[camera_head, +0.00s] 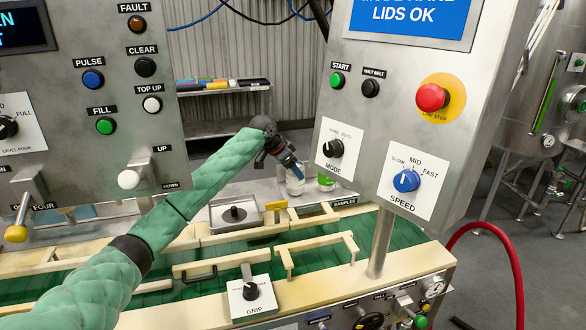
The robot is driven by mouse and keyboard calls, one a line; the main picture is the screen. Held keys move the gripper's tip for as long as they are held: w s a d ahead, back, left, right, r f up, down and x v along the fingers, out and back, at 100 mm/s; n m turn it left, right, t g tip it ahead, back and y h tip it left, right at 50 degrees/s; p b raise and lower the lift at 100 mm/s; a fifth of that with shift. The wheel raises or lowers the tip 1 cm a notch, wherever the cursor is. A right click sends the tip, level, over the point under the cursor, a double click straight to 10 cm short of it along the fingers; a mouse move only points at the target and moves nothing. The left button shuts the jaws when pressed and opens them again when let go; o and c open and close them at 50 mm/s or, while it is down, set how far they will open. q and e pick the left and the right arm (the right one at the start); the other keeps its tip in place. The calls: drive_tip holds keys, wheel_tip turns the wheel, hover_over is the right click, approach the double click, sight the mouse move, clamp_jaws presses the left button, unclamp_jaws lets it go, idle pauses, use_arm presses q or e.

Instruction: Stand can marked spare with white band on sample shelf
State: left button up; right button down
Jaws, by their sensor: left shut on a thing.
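My left arm reaches across from the lower left. My left gripper (290,166) is shut on a pale can (295,186) behind the conveyor; the fingers hide its upper part, and I cannot read any marking on it. The can looks upright, at the grey sample shelf (262,189), whose label reads SAMPLES. I cannot tell whether its base touches the shelf. A green and white can (326,181) stands just to its right. My right gripper is not in view.
The control box (440,150) on a post stands close on the right. The fill panel (115,100) stands at the left. Cream guide rails (320,248) and the grip box (250,298) line the green conveyor in front. A red hose (490,228) loops at the right.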

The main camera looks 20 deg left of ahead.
use_arm(q)
drive_tip(key=o, duration=1.2)
drive_tip(key=shift+f, duration=0.1)
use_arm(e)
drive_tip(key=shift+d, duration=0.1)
use_arm(q)
drive_tip(key=shift+s+a+r+b, duration=0.2)
drive_tip(key=shift+r+b, duration=0.1)
drive_tip(key=shift+r, duration=0.2)
drive_tip(key=b+v, duration=0.3)
drive_tip(key=v, duration=0.8)
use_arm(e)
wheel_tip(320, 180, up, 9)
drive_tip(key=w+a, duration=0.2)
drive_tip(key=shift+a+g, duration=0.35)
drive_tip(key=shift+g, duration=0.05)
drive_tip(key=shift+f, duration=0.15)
